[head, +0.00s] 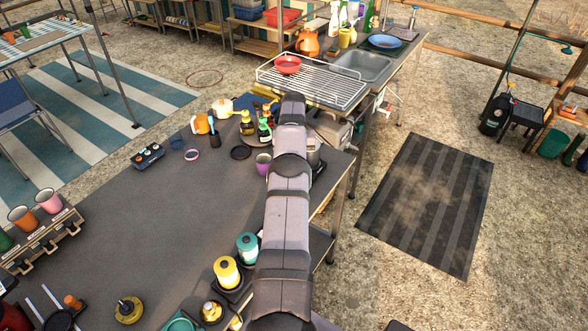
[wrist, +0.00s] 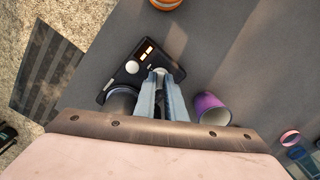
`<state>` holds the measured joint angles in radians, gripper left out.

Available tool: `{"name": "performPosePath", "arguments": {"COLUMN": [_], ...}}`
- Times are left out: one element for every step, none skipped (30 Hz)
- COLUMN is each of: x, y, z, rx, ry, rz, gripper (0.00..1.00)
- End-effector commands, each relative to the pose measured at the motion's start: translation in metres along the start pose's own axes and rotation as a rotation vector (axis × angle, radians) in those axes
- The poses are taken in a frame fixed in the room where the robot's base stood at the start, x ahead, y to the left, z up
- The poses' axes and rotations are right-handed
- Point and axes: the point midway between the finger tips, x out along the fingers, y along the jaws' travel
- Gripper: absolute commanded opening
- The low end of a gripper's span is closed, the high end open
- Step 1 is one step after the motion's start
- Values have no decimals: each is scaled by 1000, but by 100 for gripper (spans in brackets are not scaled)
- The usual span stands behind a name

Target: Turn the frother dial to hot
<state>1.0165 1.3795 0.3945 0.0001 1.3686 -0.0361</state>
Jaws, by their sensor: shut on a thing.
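The frother is a black base (wrist: 127,68) in the wrist view, with a pale round button, small lit marks and a dark round jug (wrist: 121,97) at its near side. A small pale dial (wrist: 158,71) sits near its right edge. My gripper (wrist: 161,80) is shut on the dial, and its fingers hide most of it. I cannot read the dial's setting. In the head view the metal jug (head: 313,154) shows just right of my arm; the arm hides my gripper and the dial.
A purple cup (wrist: 212,108) stands close to the right of my fingers, also in the head view (head: 263,164). An orange object (wrist: 166,3) is beyond the frother. The counter's edge is near the frother. Bottles (head: 247,122) and a wire rack (head: 312,82) stand behind; the middle counter is clear.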

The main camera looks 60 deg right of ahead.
Motion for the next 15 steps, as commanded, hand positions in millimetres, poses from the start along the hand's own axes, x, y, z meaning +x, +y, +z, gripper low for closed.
{"name": "performPosePath", "arguments": {"x": [1, 1, 0, 0, 0, 0, 0, 0, -1, -1, -1, -1, -1, -1, -2], "y": [0, 0, 0, 0, 0, 0, 0, 0, 0, 0, 0, 0, 0, 0, 0], "z": [-1, -1, -1, -1, -1, -1, -1, -1, -1, -1, -1, -1, -1, -1, -1], "rx": [32, 55, 87, 111, 137, 173, 201, 229, 267, 296, 324, 362, 391, 419, 458], "ry": [2, 2, 3, 3, 3, 3, 3, 3, 3, 3, 3, 3, 3, 3, 3], "rz": [0, 0, 0, 0, 0, 0, 0, 0, 0, 0, 0, 0, 0, 0, 0], "gripper": [0, 0, 0, 0, 0, 0, 0, 0, 0, 0, 0, 0, 0, 0, 0]}}
